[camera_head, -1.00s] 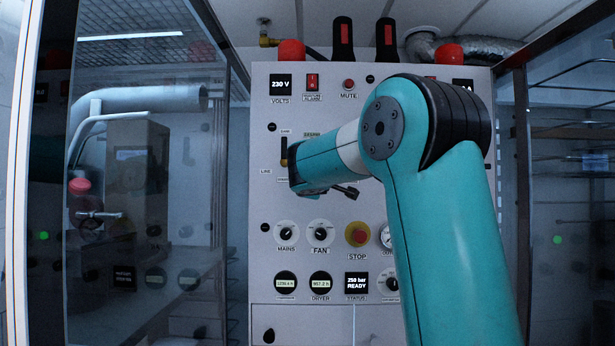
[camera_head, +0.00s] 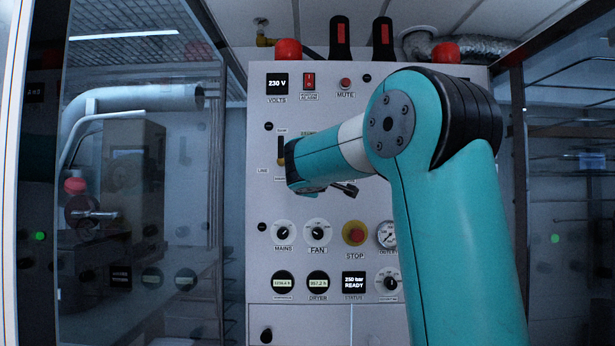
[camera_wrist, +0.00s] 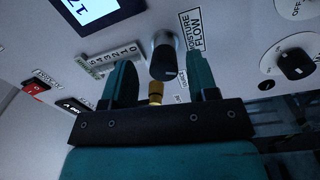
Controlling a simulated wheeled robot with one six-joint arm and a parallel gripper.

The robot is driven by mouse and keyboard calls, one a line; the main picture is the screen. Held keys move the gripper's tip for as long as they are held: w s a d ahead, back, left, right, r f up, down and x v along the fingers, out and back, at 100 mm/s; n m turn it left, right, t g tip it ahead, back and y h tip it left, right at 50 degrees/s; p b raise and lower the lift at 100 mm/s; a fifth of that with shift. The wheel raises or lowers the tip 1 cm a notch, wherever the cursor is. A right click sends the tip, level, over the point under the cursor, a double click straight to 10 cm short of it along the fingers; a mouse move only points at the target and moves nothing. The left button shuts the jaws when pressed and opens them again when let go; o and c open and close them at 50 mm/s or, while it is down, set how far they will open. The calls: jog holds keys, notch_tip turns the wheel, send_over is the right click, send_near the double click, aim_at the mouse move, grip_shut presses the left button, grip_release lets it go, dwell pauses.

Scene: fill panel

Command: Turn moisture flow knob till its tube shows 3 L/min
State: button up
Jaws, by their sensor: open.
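In the wrist view the black moisture flow knob (camera_wrist: 165,58) projects from the pale panel beside its MOISTURE FLOW label (camera_wrist: 190,32). My gripper (camera_wrist: 160,75) is open, with one teal finger on each side of the gap and the knob just beyond, toward the right finger. I cannot tell whether a finger touches the knob. A marked scale strip, apparently the flow tube (camera_wrist: 108,62), lies left of the knob; its reading is too small to tell. In the head view my arm hides the knob, and my gripper is mostly hidden.
A yellow-tipped black part (camera_wrist: 155,92) shows between my fingers. A lit display (camera_wrist: 88,10) is at the upper left and another rotary knob (camera_wrist: 295,64) at the right. In the head view a red STOP button (camera_head: 355,234) and the FAN knob (camera_head: 318,232) sit below my wrist.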

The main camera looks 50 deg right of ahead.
jog(key=b+v, duration=0.6)
jog(key=v, duration=1)
jog(key=shift+a, duration=0.25)
jog(key=shift+s, duration=0.15)
